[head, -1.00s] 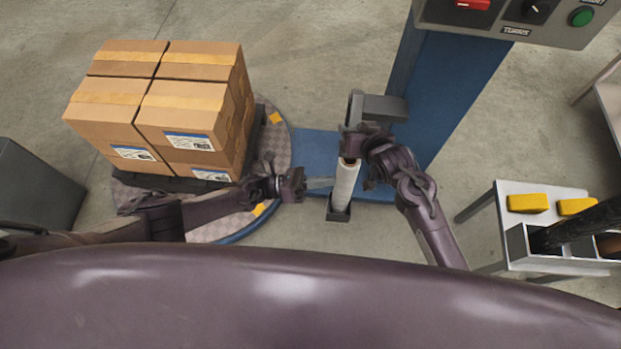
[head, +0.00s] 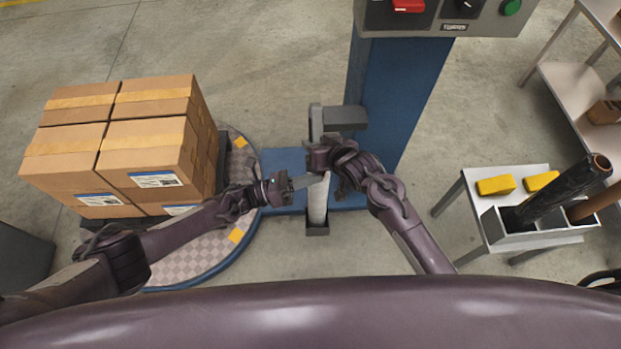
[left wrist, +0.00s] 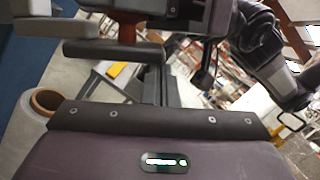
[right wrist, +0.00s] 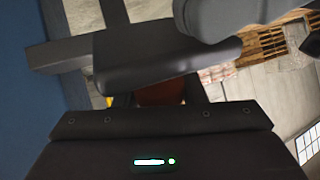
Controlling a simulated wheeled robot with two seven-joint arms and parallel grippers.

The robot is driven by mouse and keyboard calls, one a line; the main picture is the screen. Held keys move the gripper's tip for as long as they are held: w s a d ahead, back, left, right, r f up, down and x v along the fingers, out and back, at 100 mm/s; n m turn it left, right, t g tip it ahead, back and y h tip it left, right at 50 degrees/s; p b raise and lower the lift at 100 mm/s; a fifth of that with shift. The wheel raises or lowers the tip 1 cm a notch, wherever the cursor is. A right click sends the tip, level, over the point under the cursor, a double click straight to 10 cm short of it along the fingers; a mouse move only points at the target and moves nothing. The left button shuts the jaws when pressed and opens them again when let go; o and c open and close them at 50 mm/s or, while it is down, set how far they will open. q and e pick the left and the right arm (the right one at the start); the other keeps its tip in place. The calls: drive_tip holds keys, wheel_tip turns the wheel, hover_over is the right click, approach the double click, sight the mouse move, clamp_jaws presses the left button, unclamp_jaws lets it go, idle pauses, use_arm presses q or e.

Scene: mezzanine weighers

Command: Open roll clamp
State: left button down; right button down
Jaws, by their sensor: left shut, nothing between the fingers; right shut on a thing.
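The film roll (head: 317,205) stands upright at the foot of the blue column (head: 395,100); its hollow end (left wrist: 45,100) shows in the left wrist view. The grey roll clamp (head: 316,122) is above it, at the column. My right gripper (head: 318,158) is shut at the clamp, over the roll's top. In the right wrist view a reddish-brown part (right wrist: 160,93) lies between its fingers, below a grey block (right wrist: 150,60). My left gripper (head: 308,181) is shut and empty, its tips close beside the roll's upper part; contact is unclear.
Stacked cartons (head: 150,140) stand on the round turntable (head: 175,255) at left. A control box (head: 480,15) tops the column. A small table (head: 480,215) with yellow blocks (head: 495,185) and dark rolls (head: 560,190) is at right. The floor between is clear.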

drive_tip(key=shift+r, duration=0.1)
use_arm(q)
drive_tip(key=shift+r+n, duration=0.3)
drive_tip(key=shift+r, duration=0.4)
drive_tip(key=shift+w, duration=0.1)
use_arm(e)
drive_tip(key=c, duration=0.9)
unclamp_jaws()
use_arm(q)
drive_tip(key=shift+f, duration=0.1)
